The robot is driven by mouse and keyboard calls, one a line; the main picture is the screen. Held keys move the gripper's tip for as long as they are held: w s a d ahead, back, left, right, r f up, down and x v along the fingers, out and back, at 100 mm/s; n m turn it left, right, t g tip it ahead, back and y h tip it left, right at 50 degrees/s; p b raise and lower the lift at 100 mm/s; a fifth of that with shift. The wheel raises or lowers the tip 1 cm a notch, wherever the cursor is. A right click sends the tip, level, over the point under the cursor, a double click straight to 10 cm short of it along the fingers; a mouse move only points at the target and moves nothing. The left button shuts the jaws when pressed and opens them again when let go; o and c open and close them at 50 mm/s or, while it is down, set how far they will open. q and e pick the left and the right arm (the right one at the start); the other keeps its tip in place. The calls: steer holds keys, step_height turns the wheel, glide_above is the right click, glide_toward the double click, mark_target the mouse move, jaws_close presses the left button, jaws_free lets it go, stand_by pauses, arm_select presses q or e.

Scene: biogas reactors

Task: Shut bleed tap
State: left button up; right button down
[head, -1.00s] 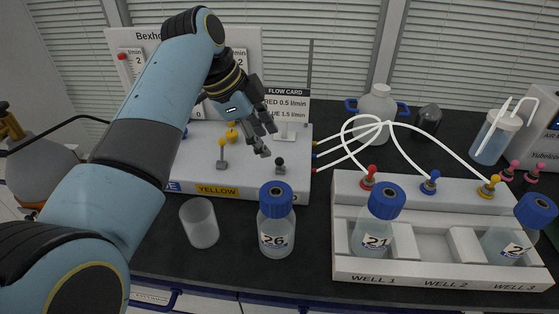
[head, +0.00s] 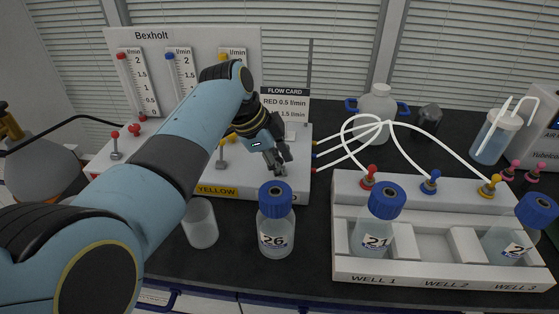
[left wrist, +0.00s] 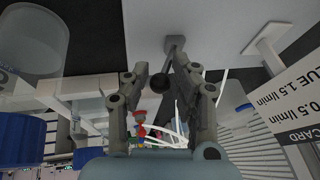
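The bleed tap, a small grey lever with a black ball knob (left wrist: 160,83), shows in the left wrist view, its grey foot on the white panel. In the head view my left gripper (head: 277,160) is over the right end of the white flow panel (head: 240,184) and hides this tap. In the left wrist view the two fingers of my left gripper (left wrist: 161,70) are apart, one on each side of the knob, with a gap on both sides. The lever's exact angle is hard to tell. My right gripper is not in view.
An empty beaker (head: 201,222) and bottle 26 (head: 276,230) stand in front of the panel. A yellow-knobbed tap (head: 222,154) is left of my gripper. The flow card (head: 286,105) stands close behind it. The well rack (head: 440,276) is at right.

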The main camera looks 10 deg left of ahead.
arm_select(q)
steer(key=shift+f, duration=0.1)
jaws_close()
steer(key=shift+g, duration=0.3)
steer(key=shift+w+g+b, duration=0.3)
steer(key=shift+g+b, duration=0.2)
steer(key=w+g+b, duration=0.1)
steer(key=g+b, duration=0.1)
steer(key=b, duration=0.6)
steer(key=w+n+g+b, duration=0.1)
steer(key=g+b, duration=0.2)
steer(key=b, duration=0.5)
steer(key=shift+w+f+b, duration=0.1)
steer(key=shift+f+b, duration=0.05)
steer(key=shift+b, duration=0.25)
steer(key=shift+r+b, duration=0.25)
steer(key=shift+b, duration=0.55)
